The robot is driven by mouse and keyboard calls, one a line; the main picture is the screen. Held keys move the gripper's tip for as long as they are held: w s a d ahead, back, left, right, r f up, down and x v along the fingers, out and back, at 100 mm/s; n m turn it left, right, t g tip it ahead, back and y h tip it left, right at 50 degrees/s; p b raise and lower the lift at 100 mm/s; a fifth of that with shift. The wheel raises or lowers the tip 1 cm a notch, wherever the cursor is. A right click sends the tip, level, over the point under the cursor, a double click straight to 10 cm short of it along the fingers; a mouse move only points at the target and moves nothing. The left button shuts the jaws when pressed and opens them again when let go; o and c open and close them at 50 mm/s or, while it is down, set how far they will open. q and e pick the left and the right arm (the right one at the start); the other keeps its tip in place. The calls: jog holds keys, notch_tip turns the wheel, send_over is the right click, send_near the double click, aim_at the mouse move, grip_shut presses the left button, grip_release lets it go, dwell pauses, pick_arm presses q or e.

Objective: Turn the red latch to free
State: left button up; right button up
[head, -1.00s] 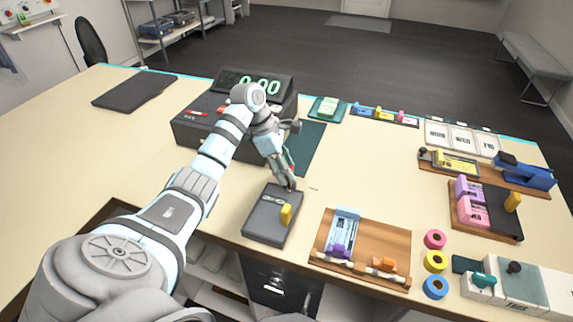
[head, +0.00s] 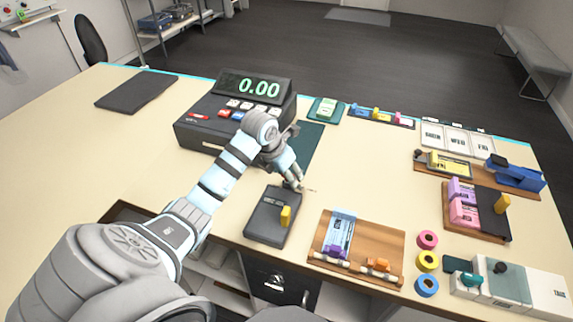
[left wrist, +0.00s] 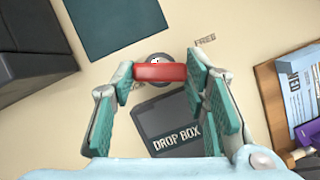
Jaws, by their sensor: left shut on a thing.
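The red latch (left wrist: 160,72) is a short red bar on a round grey mount (left wrist: 157,57) in the left wrist view. It lies crosswise between the fingers of my left gripper (left wrist: 160,76), which is shut on it. My right gripper is not in view.
The drop box also shows below the latch in the left wrist view (left wrist: 176,120). A cash register (head: 215,135) stands behind left, with a dark green mat (head: 308,140) beside it. A wooden tray (head: 385,238) with cards is to the right.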

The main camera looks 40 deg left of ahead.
aim_at(285, 190)
pick_arm(q)
jog(key=shift+d+n+y+p, duration=0.2)
jog(key=shift+n+y+p, duration=0.5)
jog(key=shift+n, duration=1.5)
jog(key=o, duration=1.1)
jog(key=shift+o, duration=0.2)
jog(key=shift+r, duration=0.3)
jog(key=v, duration=0.6)
jog(key=shift+r, duration=0.4)
